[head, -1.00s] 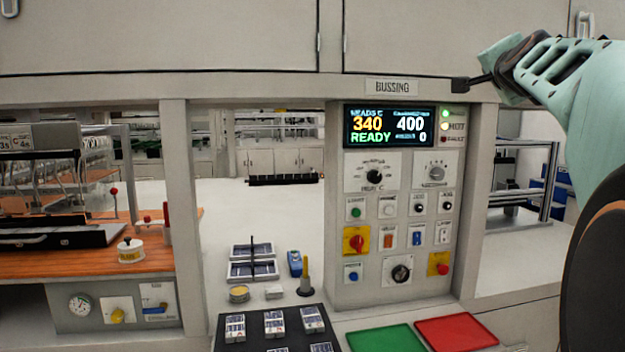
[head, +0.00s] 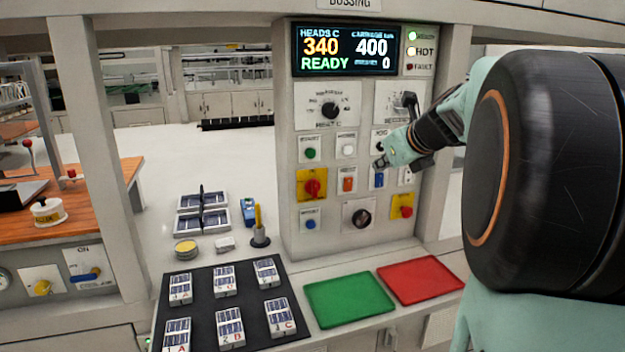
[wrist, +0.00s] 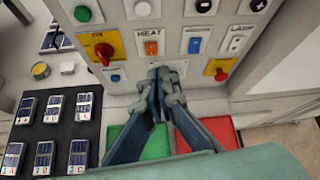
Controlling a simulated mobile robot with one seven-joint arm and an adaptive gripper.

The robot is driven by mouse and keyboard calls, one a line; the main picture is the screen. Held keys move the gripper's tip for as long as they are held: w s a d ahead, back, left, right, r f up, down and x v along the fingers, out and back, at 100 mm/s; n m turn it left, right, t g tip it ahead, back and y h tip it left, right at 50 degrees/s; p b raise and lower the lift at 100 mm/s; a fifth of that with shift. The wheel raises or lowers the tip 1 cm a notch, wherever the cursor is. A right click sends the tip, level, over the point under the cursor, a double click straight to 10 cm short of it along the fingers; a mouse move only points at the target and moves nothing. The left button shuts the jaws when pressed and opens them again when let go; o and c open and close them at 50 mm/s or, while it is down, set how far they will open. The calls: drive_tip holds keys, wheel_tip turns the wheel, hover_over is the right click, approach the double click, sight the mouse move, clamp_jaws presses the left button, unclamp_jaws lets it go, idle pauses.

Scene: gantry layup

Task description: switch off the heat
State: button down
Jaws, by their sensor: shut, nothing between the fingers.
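The HEAT switch (wrist: 151,48) is an orange rocker on a white plate labelled HEAT in the wrist view. It also shows in the head view (head: 348,184) on the grey control panel (head: 290,225). I cannot tell which way the rocker is tipped. My gripper (wrist: 166,73) is shut and empty, its tips overlapping the panel just below the HEAT plate in the wrist view. In the head view my gripper (head: 380,162) is in front of the panel, to the right of the switch. The display (head: 347,49) reads 340, 400 and READY.
A blue rocker (wrist: 194,45) sits right of HEAT, and a red knob on yellow (wrist: 103,52) sits left. Another red knob (wrist: 221,74) is lower right. Green (head: 350,298) and red (head: 420,279) trays lie below the panel. A black mat (head: 205,300) holds several small cells.

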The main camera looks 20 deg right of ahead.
drive_tip(key=shift+w+a+f+m+g+y, duration=0.1)
drive_tip(key=shift+a+f+m+y, duration=0.15)
drive_tip(key=shift+f, duration=0.3)
drive_tip(key=shift+s+a+f+m+g+y, duration=0.1)
drive_tip(key=shift+a+f+m, duration=0.05)
drive_tip(key=shift+f+m, duration=0.3)
drive_tip(key=shift+w+a+f+m+g+y, duration=0.1)
drive_tip(key=shift+a+f+m+y, duration=0.1)
drive_tip(key=shift+f, duration=0.4)
approach(348, 184)
drive_tip(key=s+f+x, duration=0.1)
drive_tip(key=x, duration=0.4)
drive_tip(key=shift+w+a+r, duration=0.1)
drive_tip(key=shift+w+r, duration=0.05)
drive_tip(key=shift+w, duration=0.65)
drive_tip(key=shift+w+r+p, duration=0.1)
drive_tip(key=shift+p, duration=0.35)
